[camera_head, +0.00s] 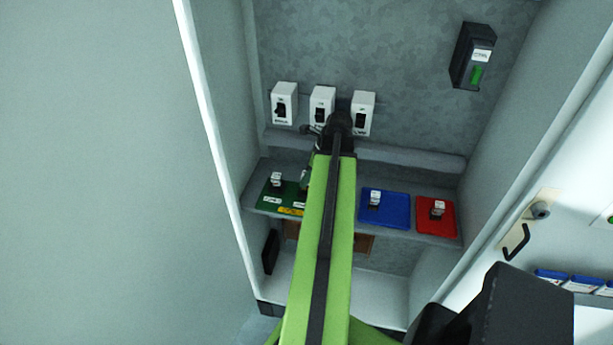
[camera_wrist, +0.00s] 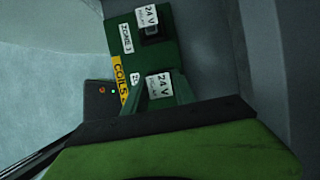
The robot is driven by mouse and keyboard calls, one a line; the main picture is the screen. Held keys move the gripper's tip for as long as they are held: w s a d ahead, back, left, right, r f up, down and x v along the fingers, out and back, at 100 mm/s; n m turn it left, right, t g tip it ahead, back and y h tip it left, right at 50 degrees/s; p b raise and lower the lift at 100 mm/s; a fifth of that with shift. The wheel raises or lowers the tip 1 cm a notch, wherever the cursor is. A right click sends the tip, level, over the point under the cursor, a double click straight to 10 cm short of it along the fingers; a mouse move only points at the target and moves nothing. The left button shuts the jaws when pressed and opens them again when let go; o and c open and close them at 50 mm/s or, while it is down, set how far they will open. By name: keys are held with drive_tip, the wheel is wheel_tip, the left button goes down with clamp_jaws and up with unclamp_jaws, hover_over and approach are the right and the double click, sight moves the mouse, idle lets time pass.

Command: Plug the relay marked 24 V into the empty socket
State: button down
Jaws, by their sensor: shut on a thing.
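The green board (camera_head: 268,202) is on the shelf in the cabinet, partly behind my arm; it also shows in the wrist view (camera_wrist: 178,55). A relay marked 24 V (camera_wrist: 147,17) stands at its upper end beside a ZONE 1 label (camera_wrist: 126,38); in the head view this relay (camera_head: 276,179) is at the board's left. My gripper (camera_wrist: 157,93) is shut on a second relay marked 24 V (camera_wrist: 158,84), over the board's lower end. The board's socket under the held relay is hidden, so I cannot tell whether its pins are in.
To the right on the shelf are a blue board (camera_head: 397,213) and a red board (camera_head: 447,220), each with a relay. White breaker switches (camera_head: 284,102) and a black box with a green light (camera_head: 473,57) are on the back wall. Cabinet side walls stand close on both sides.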

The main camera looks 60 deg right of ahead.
drive_tip(key=shift+f, duration=0.15)
drive_tip(key=shift+f+b, duration=0.3)
drive_tip(key=shift+b, duration=0.15)
drive_tip(key=shift+f+b, duration=1.15)
drive_tip(key=c, duration=0.9)
unclamp_jaws()
drive_tip(key=shift+r, duration=0.1)
